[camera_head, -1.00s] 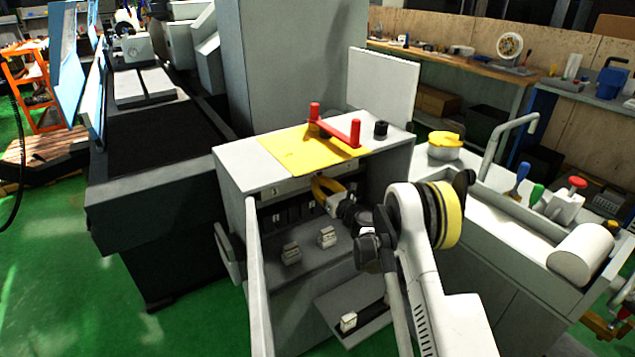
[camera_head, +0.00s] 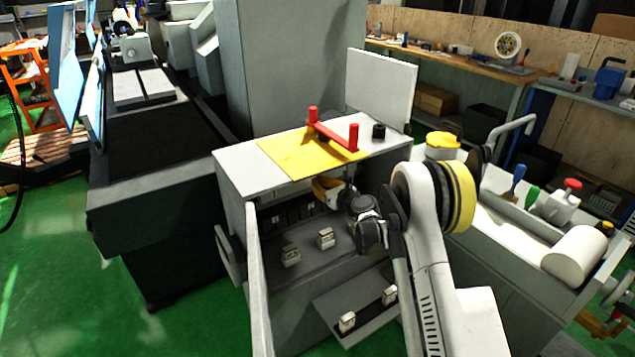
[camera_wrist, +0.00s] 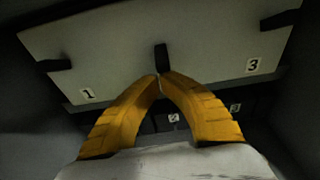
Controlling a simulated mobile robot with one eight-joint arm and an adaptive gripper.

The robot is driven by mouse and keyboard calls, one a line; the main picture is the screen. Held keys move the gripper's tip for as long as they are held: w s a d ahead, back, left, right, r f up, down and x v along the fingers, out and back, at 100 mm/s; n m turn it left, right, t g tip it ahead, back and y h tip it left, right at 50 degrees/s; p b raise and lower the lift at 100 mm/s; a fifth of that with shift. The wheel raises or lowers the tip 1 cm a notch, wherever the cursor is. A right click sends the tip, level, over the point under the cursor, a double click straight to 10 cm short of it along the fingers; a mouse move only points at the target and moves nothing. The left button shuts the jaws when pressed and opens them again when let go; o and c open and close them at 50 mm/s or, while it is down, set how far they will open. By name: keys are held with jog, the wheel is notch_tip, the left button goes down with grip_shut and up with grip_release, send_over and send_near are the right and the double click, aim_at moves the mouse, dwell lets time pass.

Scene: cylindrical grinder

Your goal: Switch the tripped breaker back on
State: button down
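The open electrical cabinet (camera_head: 232,170) stands in the middle of the head view. My gripper (camera_head: 322,190) reaches into its upper front, partly hidden by the arm. In the wrist view, my gripper's yellow fingers (camera_wrist: 160,80) meet at the tips, with nothing visible between them. A black middle lever (camera_wrist: 161,57) stands right above the tips; I cannot tell whether they touch it. A left lever (camera_wrist: 52,65) near label 1 and a right lever (camera_wrist: 280,20) near label 3 stick out of the same pale panel (camera_wrist: 110,40). Which breaker is tripped is unclear.
The cabinet door (camera_head: 258,280) hangs open on the left. Small blocks stand on the cabinet's shelf (camera_head: 308,258) and a lower ledge (camera_head: 366,318). A red handle (camera_head: 333,130) is on the yellow-marked top. Dark lower slots with labels (camera_wrist: 174,118) lie behind my fingers.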

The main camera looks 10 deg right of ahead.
jog(key=r+p, duration=0.1)
jog(key=s+r+g, duration=0.1)
jog(key=shift+d+r+g+h+p, duration=0.2)
jog(key=shift+r+g+h+p, duration=0.1)
jog(key=shift+p, duration=0.05)
jog(key=shift+r, duration=0.1)
jog(key=shift+w+r+p, duration=0.15)
jog(key=shift+r+p, duration=0.2)
jog(key=shift+r, duration=0.35)
